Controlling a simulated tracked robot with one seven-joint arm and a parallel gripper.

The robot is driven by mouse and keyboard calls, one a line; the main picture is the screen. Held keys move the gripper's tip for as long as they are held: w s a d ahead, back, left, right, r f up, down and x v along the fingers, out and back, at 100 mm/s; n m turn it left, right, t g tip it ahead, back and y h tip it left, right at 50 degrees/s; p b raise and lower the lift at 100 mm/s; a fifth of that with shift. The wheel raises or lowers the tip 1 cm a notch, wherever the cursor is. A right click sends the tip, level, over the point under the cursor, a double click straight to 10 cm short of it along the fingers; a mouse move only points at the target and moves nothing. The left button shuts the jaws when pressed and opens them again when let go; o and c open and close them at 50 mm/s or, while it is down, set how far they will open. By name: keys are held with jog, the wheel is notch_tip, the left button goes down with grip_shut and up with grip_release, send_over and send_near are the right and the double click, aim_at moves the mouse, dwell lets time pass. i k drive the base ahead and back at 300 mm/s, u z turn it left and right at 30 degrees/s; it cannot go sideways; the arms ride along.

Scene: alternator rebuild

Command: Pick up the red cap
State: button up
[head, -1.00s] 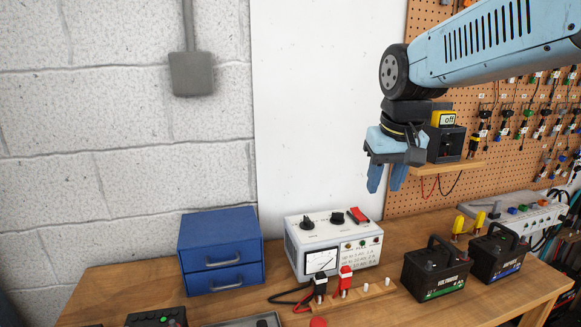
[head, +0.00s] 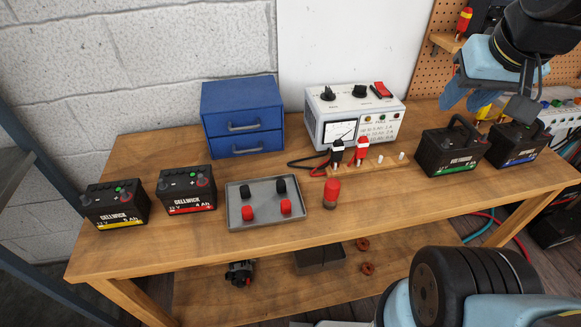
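A grey metal tray (head: 234,216) on the bench holds two red caps, one at the front left (head: 247,213) and one at the right (head: 286,207). Two black caps (head: 245,191) lie behind them in the same tray. My gripper (head: 468,101) is at the upper right, above the batteries and well away from the tray. Its blue fingers point down, look apart and hold nothing visible.
Two batteries (head: 118,209) stand left of the tray and two (head: 450,152) at the right. A blue drawer cabinet (head: 242,118) and a meter box (head: 354,112) stand behind. A wooden strip (head: 380,163) holds black and red plugs. Front bench space is free.

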aim_at(285, 205)
jog(key=k, duration=0.5)
jog(key=u, duration=0.15)
jog(key=i, duration=0.35)
jog(key=u, duration=1.1)
jog(key=k, duration=0.6)
jog(key=u, duration=0.4)
